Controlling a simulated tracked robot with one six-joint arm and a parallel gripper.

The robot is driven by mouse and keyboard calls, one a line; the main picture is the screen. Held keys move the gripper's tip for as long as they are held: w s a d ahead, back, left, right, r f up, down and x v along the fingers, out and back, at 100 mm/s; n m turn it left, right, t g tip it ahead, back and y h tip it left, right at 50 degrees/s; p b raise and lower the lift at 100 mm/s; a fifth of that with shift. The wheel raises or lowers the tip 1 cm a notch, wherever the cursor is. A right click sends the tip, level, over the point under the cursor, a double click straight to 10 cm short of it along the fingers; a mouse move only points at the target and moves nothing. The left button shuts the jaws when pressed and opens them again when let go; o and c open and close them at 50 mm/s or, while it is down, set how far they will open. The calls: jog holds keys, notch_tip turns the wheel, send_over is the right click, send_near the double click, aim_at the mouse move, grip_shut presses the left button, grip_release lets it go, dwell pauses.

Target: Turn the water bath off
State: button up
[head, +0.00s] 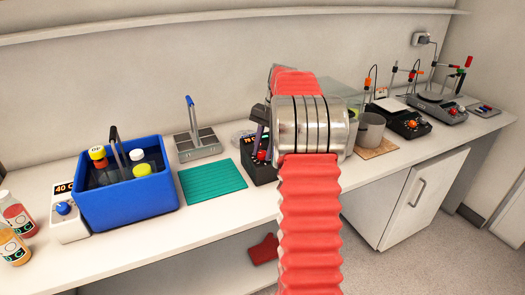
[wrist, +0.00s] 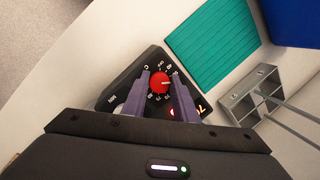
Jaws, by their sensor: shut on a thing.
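A blue tub (head: 126,200) holding bottles stands at the left of the bench, beside a white control box (head: 70,226) with a blue knob (head: 63,208) and a display reading 40 C. My gripper (wrist: 159,78) is at a different unit, a black control box (wrist: 128,85) right of the teal mat. Its two purple fingers are closed on the red knob (wrist: 158,83), one on each side. In the head view my arm hides much of this black box (head: 258,171).
A teal mat (head: 212,180) and a grey metal rack (head: 197,144) with an upright handle stand between the tub and the black box. Two bottles (head: 12,242) stand at the left edge. A grey beaker (head: 370,130) and instruments (head: 403,121) stand to the right.

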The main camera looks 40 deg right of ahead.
jog(key=n, duration=0.2)
jog(key=n+g, duration=0.1)
jog(key=n, duration=0.1)
jog(key=shift+w+r+n+h, duration=0.15)
jog(key=shift+n+h, duration=0.15)
jog(key=shift+h, duration=0.1)
jog(key=n, duration=0.3)
jog(key=shift+n+g+h, duration=0.3)
jog(key=shift+h, duration=0.1)
jog(key=n+h, duration=0.1)
jog(key=n, duration=0.3)
jog(key=shift+a, duration=0.15)
jog(key=shift+w+n+h, duration=0.1)
jog(key=shift+n+h, duration=0.5)
jog(key=shift+n, duration=1.4)
jog(key=o, duration=0.8)
jog(key=shift+o, duration=1.3)
